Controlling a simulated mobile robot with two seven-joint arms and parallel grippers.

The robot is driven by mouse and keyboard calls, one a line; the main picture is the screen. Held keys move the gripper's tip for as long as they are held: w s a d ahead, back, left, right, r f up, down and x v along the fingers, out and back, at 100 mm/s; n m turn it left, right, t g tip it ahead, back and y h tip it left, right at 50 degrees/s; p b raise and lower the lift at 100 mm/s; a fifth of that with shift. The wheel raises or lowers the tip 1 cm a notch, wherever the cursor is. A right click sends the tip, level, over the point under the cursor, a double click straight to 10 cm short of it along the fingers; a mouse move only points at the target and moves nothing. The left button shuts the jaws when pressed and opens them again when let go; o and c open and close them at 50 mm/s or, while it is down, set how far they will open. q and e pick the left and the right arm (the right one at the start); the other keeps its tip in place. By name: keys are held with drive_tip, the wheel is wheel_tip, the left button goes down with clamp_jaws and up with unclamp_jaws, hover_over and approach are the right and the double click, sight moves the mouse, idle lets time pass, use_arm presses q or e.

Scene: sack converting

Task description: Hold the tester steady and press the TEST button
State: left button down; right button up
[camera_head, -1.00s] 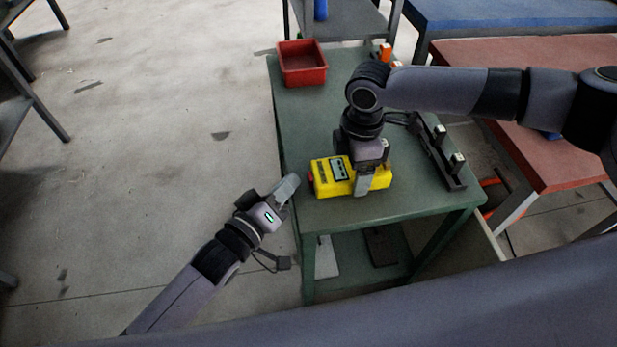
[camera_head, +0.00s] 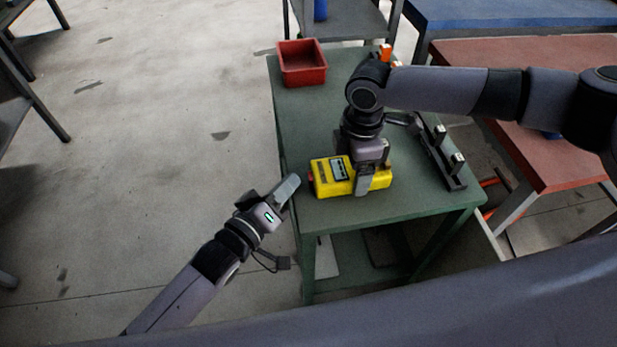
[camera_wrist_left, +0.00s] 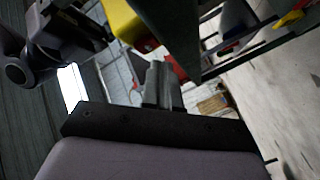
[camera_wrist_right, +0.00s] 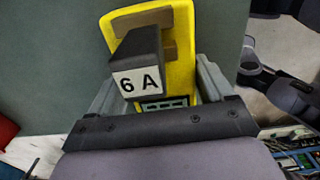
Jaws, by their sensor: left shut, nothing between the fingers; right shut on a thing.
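The yellow tester (camera_head: 330,180) lies on the green table near its front left edge, with a dark display on top and a red part at its left end. My right gripper (camera_head: 366,188) comes down on it from above and is shut on it. In the right wrist view the tester (camera_wrist_right: 183,70) sits between the fingers, by a dark block labelled "6 A". My left gripper (camera_head: 288,188) is shut and empty, just left of the tester's red end and apart from it. In the left wrist view its fingertips (camera_wrist_left: 160,75) are together, below the tester's yellow corner (camera_wrist_left: 125,20).
A red bin (camera_head: 302,64) stands at the table's back left. A dark rack (camera_head: 438,155) with pale-topped blocks lies on the right of the green table (camera_head: 305,125). A red-topped table (camera_head: 560,150) stands further right.

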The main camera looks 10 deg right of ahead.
use_arm(q)
drive_tip(key=shift+d, duration=0.15)
idle(0.4)
drive_tip(key=shift+d, duration=0.3)
drive_tip(key=shift+d, duration=0.5)
idle(0.8)
use_arm(e)
drive_tip(key=shift+a, duration=0.1)
use_arm(q)
drive_tip(key=shift+a, duration=0.95)
drive_tip(key=a, duration=0.5)
idle(1.6)
